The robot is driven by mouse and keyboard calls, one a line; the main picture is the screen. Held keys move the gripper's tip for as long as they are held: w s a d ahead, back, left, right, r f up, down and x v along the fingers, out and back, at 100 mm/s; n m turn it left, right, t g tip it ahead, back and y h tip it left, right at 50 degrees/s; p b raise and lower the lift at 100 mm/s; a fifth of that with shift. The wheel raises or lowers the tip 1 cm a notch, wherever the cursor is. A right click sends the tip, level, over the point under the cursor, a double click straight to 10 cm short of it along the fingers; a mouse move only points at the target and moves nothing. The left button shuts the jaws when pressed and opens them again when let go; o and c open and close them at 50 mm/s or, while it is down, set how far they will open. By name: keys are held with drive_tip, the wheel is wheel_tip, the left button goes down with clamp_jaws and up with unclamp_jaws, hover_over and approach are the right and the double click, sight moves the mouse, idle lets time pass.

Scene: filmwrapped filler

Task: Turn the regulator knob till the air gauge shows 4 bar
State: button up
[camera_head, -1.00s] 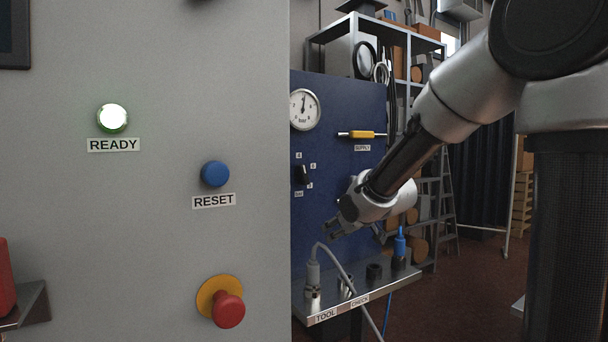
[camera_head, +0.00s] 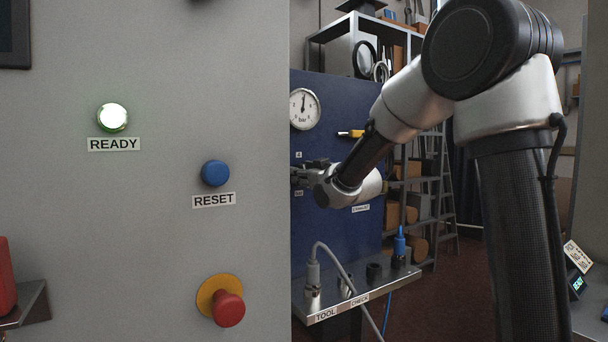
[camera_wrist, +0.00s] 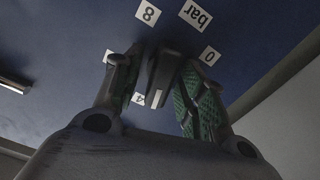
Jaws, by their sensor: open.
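The regulator knob (camera_wrist: 161,76) is black with a pale pointer mark and sits on the blue panel (camera_head: 345,105). In the wrist view, number labels for 8, 0 and 4 surround it, with a "bar" label (camera_wrist: 195,15). My gripper (camera_wrist: 157,78) is open, its green-padded fingers on either side of the knob; I cannot tell whether they touch it. In the head view my gripper (camera_head: 302,174) is at the panel and hides the knob. The round white air gauge (camera_head: 304,109) is above, its needle pointing about straight up; the figures are too small to read surely.
A grey cabinet (camera_head: 150,240) with a lit READY lamp (camera_head: 112,117), blue RESET button (camera_head: 215,173) and red stop button (camera_head: 228,308) fills the left, close beside my gripper. A yellow-handled supply valve (camera_head: 351,134) is up right. A shelf (camera_head: 345,305) with cables juts out below.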

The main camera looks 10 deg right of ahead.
clamp_jaws()
drive_tip(key=shift+a+n, duration=0.1)
drive_tip(key=shift+n, duration=1.3)
unclamp_jaws()
drive_tip(key=shift+s, duration=0.1)
drive_tip(key=v, duration=1.1)
drive_tip(key=shift+s, duration=0.35)
